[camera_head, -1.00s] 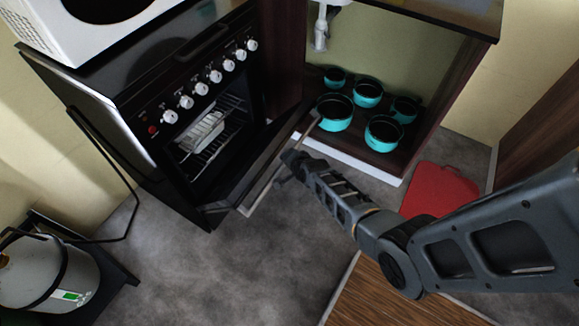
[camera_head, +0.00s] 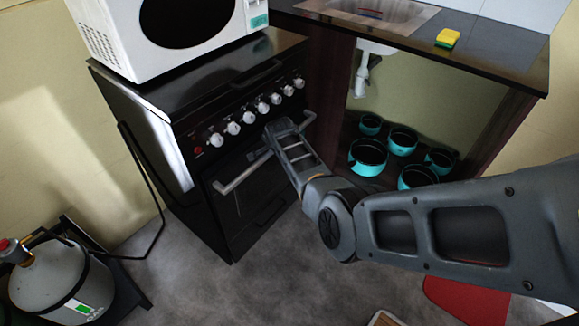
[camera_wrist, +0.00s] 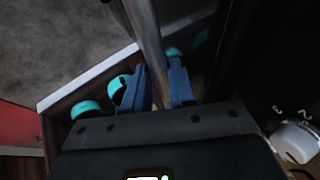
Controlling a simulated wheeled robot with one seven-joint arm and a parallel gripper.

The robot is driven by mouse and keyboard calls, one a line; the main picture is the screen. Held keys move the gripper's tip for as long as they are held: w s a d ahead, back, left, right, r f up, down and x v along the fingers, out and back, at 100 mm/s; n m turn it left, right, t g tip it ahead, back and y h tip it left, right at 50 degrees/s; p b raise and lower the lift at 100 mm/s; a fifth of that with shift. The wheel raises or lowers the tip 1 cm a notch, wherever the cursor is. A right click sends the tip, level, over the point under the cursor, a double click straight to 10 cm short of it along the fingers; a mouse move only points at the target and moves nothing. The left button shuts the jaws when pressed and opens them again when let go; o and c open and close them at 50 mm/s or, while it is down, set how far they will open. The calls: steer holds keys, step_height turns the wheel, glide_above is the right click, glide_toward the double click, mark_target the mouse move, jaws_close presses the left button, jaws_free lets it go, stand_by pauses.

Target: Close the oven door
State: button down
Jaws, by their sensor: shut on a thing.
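The black oven (camera_head: 200,200) stands at left centre, and its door (camera_head: 235,200) is upright, at or near the oven front. I cannot tell whether a small gap is left. The silver door handle (camera_head: 242,174) runs across the door's top, below the row of white knobs. My gripper (camera_head: 280,136) is at the middle of this handle and hides part of it. In the wrist view, my two blue-grey fingers (camera_wrist: 162,86) are on either side of the handle bar (camera_wrist: 149,38), shut on it.
A white microwave (camera_head: 112,40) stands on top of the oven. Teal pots (camera_head: 368,155) sit in the open cabinet to the right. A gas cylinder (camera_head: 60,285) stands at lower left. A red board (camera_head: 465,300) lies at lower right. The floor before the oven is clear.

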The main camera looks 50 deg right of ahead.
steer(key=w+b, duration=0.1)
steer(key=w, duration=0.1)
steer(key=w+r, duration=0.1)
steer(key=w, duration=0.1)
steer(key=shift+a+b, duration=0.2)
steer(key=shift+b, duration=0.2)
steer(key=c, duration=1.1)
jaws_free()
steer(key=shift+r, duration=0.1)
steer(key=v, duration=0.2)
steer(key=p+v, duration=0.1)
steer(key=v, duration=0.1)
steer(key=s+p+v, duration=0.1)
steer(key=v, duration=0.2)
steer(key=shift+s+f, duration=0.15)
steer(key=shift+f, duration=0.05)
